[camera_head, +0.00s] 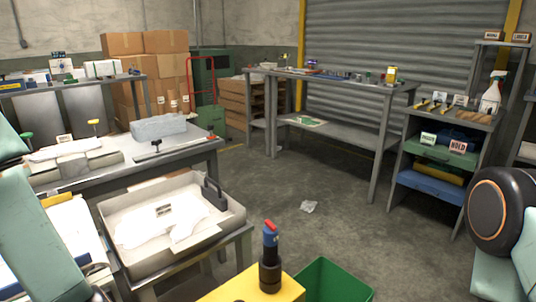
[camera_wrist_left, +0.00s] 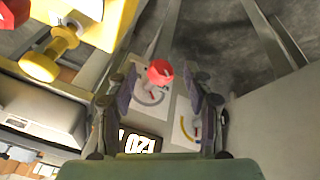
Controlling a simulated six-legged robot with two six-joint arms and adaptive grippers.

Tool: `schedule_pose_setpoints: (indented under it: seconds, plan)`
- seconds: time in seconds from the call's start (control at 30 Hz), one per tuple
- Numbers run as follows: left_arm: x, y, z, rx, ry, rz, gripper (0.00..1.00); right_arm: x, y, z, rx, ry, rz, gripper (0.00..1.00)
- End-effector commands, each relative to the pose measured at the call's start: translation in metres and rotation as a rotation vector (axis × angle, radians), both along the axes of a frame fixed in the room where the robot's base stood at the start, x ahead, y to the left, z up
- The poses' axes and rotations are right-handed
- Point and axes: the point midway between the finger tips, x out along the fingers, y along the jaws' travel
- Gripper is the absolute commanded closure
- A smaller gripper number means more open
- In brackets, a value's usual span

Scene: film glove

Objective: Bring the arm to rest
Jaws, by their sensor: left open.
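My left gripper (camera_wrist_left: 160,85) shows in the left wrist view with its two dark fingers spread apart. Nothing is held between them. A red knob (camera_wrist_left: 159,72) appears between the fingertips, beyond them, above a pale panel with dial markings. I cannot tell its distance, but the fingers do not close on it. In the head view my left arm enters along the left edge, and its gripper is not clearly visible. My right arm shows at the right edge, and its gripper is out of view.
A pale tray (camera_head: 236,213) holding white, crumpled material stands on a low bench. A yellow box (camera_head: 235,291) carries a dark and blue upright piece with a red top (camera_head: 270,252). A green bin (camera_head: 335,283) stands beside it. The middle floor is mostly clear except for a scrap (camera_head: 308,207).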

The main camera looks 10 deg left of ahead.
Motion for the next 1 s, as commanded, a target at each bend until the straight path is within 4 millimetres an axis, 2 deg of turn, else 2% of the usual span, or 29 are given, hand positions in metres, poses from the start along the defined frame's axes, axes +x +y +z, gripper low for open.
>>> schedule_pose_setpoints:
  seconds: [0.03,0.2,0.3,0.43,0.5,0.6,0.9,1.0]
  plan:
    - [-0.013,-0.005,-0.012,0.034,0.056,-0.145,0.49,0.000,0.000,0.005,0.000,0.000,0.000,0.60]
    - [-0.057,-0.036,-0.052,0.071,0.212,-0.656,0.49,0.000,0.000,0.013,0.000,0.000,0.000,0.60]
    - [-0.089,-0.057,-0.071,0.045,0.286,-0.929,0.49,0.000,0.000,0.017,0.000,0.000,0.000,0.60]
    - [-0.126,-0.079,-0.087,-0.006,0.342,-1.185,0.49,0.000,0.000,0.020,0.000,0.000,0.000,0.60]
    - [-0.139,-0.087,-0.091,-0.028,0.358,-1.267,0.49,0.000,0.000,0.021,0.000,0.000,0.000,0.60]
    - [-0.147,-0.092,-0.094,-0.045,0.365,-1.325,0.49,0.000,0.000,0.022,0.000,0.000,0.000,0.60]
    - [-0.148,-0.093,-0.094,-0.046,0.364,-1.330,0.49,0.000,0.000,0.021,0.000,0.000,0.000,0.60]
    - [-0.148,-0.093,-0.094,-0.046,0.364,-1.329,0.55,0.000,0.000,0.021,0.000,0.000,0.000,0.60]
